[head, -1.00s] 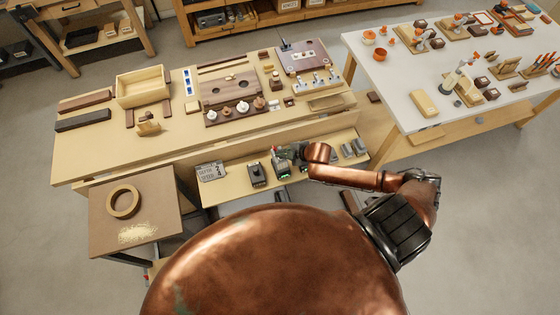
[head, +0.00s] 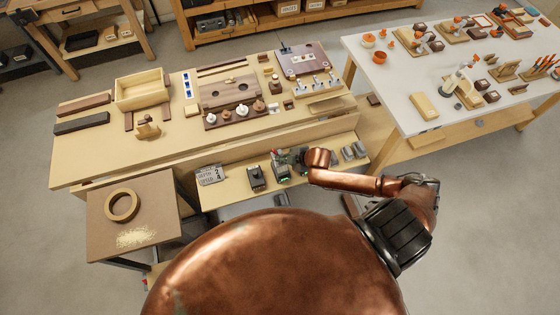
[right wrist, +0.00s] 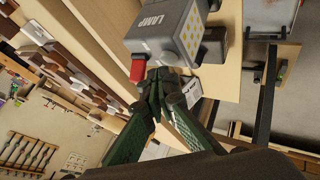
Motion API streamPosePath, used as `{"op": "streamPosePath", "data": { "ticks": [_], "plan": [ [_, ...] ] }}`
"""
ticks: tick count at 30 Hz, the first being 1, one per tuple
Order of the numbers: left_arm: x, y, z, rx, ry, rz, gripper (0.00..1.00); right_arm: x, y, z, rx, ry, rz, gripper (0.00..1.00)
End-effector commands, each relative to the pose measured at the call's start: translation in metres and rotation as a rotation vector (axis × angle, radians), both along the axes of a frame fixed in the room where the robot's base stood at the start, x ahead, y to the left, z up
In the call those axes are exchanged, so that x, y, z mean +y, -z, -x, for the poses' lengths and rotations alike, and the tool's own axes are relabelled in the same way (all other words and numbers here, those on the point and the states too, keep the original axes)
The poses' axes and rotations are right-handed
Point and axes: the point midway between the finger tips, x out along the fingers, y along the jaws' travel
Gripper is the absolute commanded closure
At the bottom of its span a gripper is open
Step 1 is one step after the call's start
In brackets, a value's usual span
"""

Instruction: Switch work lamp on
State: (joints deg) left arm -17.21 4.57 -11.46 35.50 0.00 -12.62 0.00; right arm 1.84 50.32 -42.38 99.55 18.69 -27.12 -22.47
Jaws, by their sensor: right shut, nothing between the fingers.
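A grey switch box marked LAMP (right wrist: 165,38) fills the upper middle of the right wrist view, with a red lever (right wrist: 138,68) on its side and a yellow dotted panel. In the head view the box (head: 279,168) stands on the low front shelf of the bench. My right gripper (right wrist: 158,88) has its green fingers shut and empty, with the tips close beside the box and the red lever. I cannot tell whether they touch. In the head view the right gripper (head: 298,156) is small and partly hidden by my copper arm. My left gripper is not in view.
A dark switch box (head: 256,178) and a number sign (head: 210,174) stand left on the same shelf. Several grey boxes (head: 353,151) stand to the right. The bench top (head: 110,150) behind holds a wooden tray (head: 143,90) and boards. A white table (head: 400,90) is at right.

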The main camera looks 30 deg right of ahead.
Motion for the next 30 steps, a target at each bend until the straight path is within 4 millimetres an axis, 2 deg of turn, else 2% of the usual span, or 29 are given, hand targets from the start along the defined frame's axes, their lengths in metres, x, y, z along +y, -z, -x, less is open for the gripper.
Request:
{"op": "streamPosePath", "data": {
  "ticks": [16, 30],
  "plan": [
    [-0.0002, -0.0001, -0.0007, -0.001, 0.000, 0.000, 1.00, 0.0000, 0.0002, 0.0001, 0.000, 0.000, 0.000, 1.00],
    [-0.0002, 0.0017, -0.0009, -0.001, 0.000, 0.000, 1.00, -0.0005, 0.0088, 0.0001, 0.000, -0.001, -0.001, 1.00]
  ]
}}
